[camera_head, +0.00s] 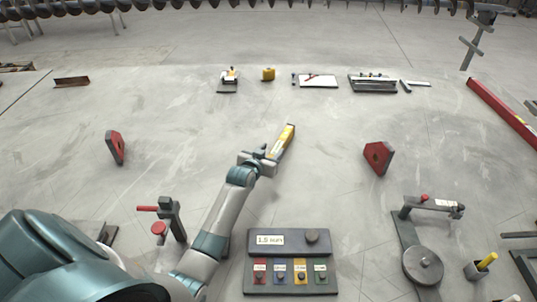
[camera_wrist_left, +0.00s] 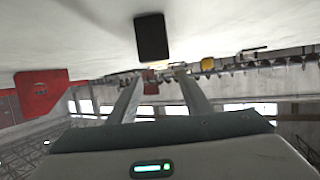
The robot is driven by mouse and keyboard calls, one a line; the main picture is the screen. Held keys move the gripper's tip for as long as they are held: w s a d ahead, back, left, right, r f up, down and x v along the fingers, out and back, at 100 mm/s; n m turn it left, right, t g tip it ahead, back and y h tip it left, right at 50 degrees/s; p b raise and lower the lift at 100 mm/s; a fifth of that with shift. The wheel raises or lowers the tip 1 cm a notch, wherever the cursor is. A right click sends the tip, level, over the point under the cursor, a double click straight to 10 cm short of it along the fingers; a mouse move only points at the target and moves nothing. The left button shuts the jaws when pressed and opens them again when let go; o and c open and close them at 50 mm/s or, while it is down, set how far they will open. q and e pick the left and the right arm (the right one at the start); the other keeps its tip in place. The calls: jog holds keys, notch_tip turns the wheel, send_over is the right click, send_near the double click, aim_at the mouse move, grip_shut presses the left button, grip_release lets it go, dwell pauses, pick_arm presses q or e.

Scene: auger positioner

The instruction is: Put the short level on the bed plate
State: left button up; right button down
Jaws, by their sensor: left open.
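A yellow bar with pale ends (camera_head: 282,142), which looks like the short level, lies at the middle of the grey surface in the head view. My left gripper (camera_head: 262,158) is at its near end. Its jaws are open, and I cannot tell if they touch the bar. In the left wrist view the open fingers (camera_wrist_left: 160,100) have nothing clearly between them. A dark block (camera_wrist_left: 152,38) shows beyond them; I cannot tell what it is. I cannot tell for sure which plate is the bed plate; a dark plate with rails (camera_head: 374,91) lies at the back right. My right gripper is not in view.
Red blocks stand at left (camera_head: 115,147) and right (camera_head: 378,158). A dark panel with a label and several coloured tags (camera_head: 290,243) is at the front. A red-handled clamp (camera_head: 172,215) stands near my left arm. Small items line the back. The middle floor is mostly clear.

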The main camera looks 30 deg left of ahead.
pick_arm(q)
jog(key=shift+v, duration=1.2)
jog(key=shift+o, duration=0.3)
jog(key=shift+s+r+p, duration=0.1)
jog(key=shift+r+p, duration=0.05)
jog(key=shift+p, duration=0.15)
jog(key=shift+g, duration=0.3)
jog(key=p+v, duration=0.5)
jog(key=p, duration=0.8)
jog(key=shift+a, duration=0.15)
